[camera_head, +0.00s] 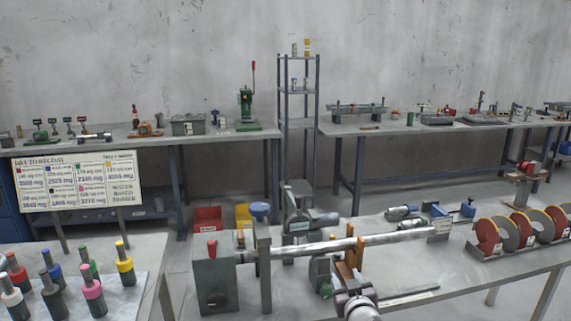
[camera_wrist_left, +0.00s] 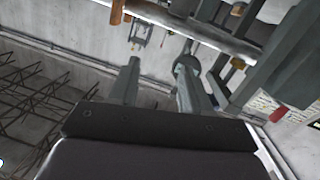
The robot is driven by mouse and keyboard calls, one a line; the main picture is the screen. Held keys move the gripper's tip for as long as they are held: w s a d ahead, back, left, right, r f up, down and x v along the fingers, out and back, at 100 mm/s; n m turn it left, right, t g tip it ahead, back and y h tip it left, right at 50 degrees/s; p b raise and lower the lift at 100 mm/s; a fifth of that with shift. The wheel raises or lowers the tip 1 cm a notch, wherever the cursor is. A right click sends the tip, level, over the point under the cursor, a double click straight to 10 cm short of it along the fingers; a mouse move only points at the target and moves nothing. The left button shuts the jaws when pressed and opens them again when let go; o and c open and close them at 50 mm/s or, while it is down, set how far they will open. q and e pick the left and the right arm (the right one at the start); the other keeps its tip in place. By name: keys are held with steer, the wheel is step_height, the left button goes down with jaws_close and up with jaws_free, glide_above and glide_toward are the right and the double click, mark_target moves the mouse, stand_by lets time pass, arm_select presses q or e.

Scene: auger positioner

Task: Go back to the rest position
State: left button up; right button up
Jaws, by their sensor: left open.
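My left gripper (camera_wrist_left: 157,78) shows in the left wrist view with its two grey fingers apart and nothing between them. A long pale shaft (camera_wrist_left: 195,33) crosses beyond the fingertips, with an orange-brown part (camera_wrist_left: 118,11) at its left. In the head view the shaft (camera_head: 390,239) lies level above the front bench, running from a grey box with a red knob (camera_head: 214,283) through an orange-brown bracket (camera_head: 355,255). I cannot make out the left fingers clearly among the fixture parts in the head view. My right gripper is in neither view.
Red and grey discs (camera_head: 487,237) stand in a row at the right of the front bench. Colored-top cylinders (camera_head: 92,292) stand at lower left below a sign board (camera_head: 78,182). A shelf rack (camera_head: 299,110) stands between the back benches. A large grey part (camera_wrist_left: 285,60) is close on the gripper's right.

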arm_select(q)
steer(key=s+a+f+m+g+h+p, duration=0.2)
steer(key=s+a+f+g, duration=0.1)
steer(key=s+a+g, duration=0.4)
steer(key=s+a+f+m+g+h+p, duration=0.1)
steer(key=s+a+f+m+g+h, duration=0.15)
steer(key=s+a+g, duration=0.5)
steer(key=s+a+r+y+p, duration=0.1)
steer(key=s+a+r, duration=0.3)
steer(key=s+a, duration=0.5)
steer(key=s+a+r+n+y+p, duration=0.1)
steer(key=s+a+r+y+p, duration=0.1)
steer(key=s+a, duration=0.8)
step_height(320, 180, up, 2)
steer(key=s+g+p, duration=0.1)
steer(key=s, duration=0.1)
steer(key=shift+s+a+r, duration=0.2)
steer(key=shift+s+a, duration=0.05)
steer(key=shift+s, duration=0.15)
steer(key=shift+s+n, duration=0.1)
steer(key=shift+n, duration=0.15)
